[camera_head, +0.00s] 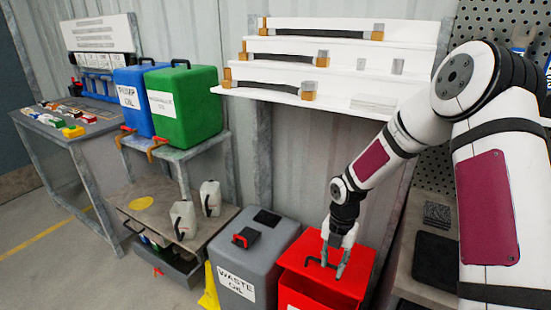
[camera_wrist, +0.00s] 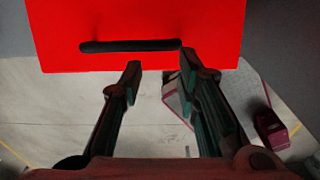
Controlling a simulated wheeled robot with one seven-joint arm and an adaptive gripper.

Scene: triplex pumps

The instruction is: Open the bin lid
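The red bin (camera_head: 303,299) stands at the lower middle of the head view, right of the grey bin. Its red lid (camera_head: 355,262) carries a black bar handle (camera_head: 312,261). Below the lid's front edge is a dark band; I cannot tell whether it is shadow or an opening. My gripper (camera_head: 333,266) points down at the lid, beside the handle. In the wrist view the red lid (camera_wrist: 140,22) fills the top, with the black handle (camera_wrist: 130,46) across it. My gripper (camera_wrist: 160,63) has its fingers apart with nothing between them, the tips just below the handle; contact is unclear.
A grey waste oil bin (camera_head: 252,258) stands close on the left. A bench (camera_head: 420,285) with dark items is close on the right. White shelves (camera_head: 330,80) hang above. Blue (camera_head: 133,100) and green (camera_head: 185,105) oil containers stand on a rack at left.

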